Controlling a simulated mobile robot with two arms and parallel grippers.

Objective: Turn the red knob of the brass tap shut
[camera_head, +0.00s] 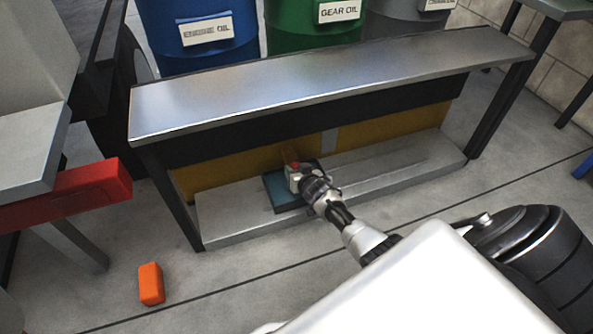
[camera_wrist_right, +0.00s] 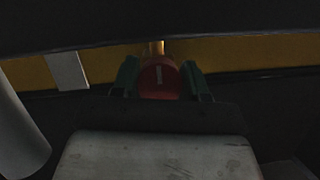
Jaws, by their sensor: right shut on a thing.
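The red knob (camera_wrist_right: 158,80) sits between the two dark green fingers of my right gripper (camera_wrist_right: 160,82) in the right wrist view. A short pale mark on the knob's face stands nearly upright. A bit of the brass tap (camera_wrist_right: 154,47) shows just behind the knob; the rest of the tap is hidden. In the head view my right gripper (camera_head: 294,174) reaches under the bench to the low shelf, shut on the knob, of which a small red spot (camera_head: 295,165) shows. My left gripper is in neither view.
A teal tray (camera_head: 281,193) lies on the low shelf (camera_head: 233,223) beneath my gripper. The metal bench top (camera_head: 330,80) overhangs the shelf. Blue, green and grey oil drums stand behind. An orange block (camera_head: 151,284) lies on the floor at the left.

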